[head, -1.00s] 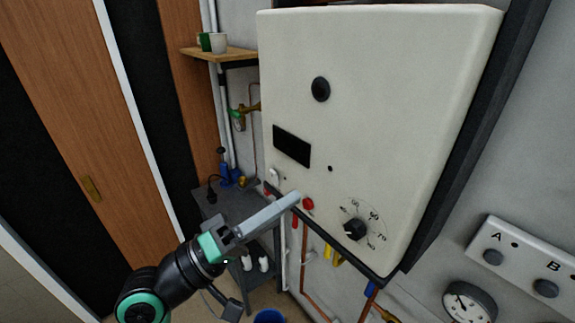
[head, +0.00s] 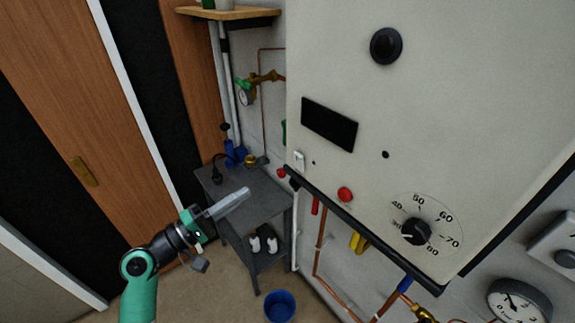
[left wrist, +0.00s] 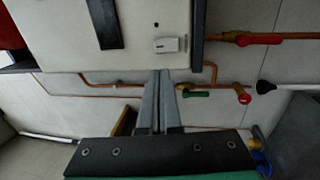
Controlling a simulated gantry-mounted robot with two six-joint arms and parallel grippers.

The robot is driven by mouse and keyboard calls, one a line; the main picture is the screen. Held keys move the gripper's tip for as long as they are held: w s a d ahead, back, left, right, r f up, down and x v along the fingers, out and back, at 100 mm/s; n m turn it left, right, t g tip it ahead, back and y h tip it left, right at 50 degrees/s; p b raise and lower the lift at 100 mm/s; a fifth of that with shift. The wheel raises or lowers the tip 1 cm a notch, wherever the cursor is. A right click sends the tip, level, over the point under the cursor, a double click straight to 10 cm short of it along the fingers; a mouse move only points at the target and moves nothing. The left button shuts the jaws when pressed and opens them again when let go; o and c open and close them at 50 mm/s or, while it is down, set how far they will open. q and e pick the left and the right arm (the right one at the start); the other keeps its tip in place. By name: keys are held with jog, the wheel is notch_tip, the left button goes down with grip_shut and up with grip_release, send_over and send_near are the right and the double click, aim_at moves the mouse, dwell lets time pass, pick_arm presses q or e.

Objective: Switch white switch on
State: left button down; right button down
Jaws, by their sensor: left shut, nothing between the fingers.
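The white switch (head: 299,161) is a small rocker on the lower left of the white boiler front (head: 450,120). In the left wrist view the switch (left wrist: 167,45) sits near the panel's edge, just beyond my fingertips. My left gripper (head: 246,192) is shut and empty. In the head view it is to the left of and below the switch, apart from it. The closed fingers also show in the left wrist view (left wrist: 160,75), pointing towards the panel. I cannot tell the switch's position clearly. My right gripper is not in view.
A red button (head: 345,194), a dial (head: 415,231) and a dark display (head: 329,124) are on the boiler. Pipes and valve handles hang below it. A grey shelf stand (head: 262,205) and a blue bucket (head: 280,306) are nearby. A wooden shelf (head: 228,14) is at upper left.

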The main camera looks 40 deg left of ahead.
aim_at(297, 158)
pick_arm(q)
jog(key=shift+w, duration=0.1)
jog(key=p+x, duration=0.2)
jog(key=x, duration=1.1)
jog(key=shift+r, duration=0.1)
jog(key=shift+w, duration=0.45)
jog(key=shift+w+r, duration=0.1)
jog(key=shift+w, duration=0.05)
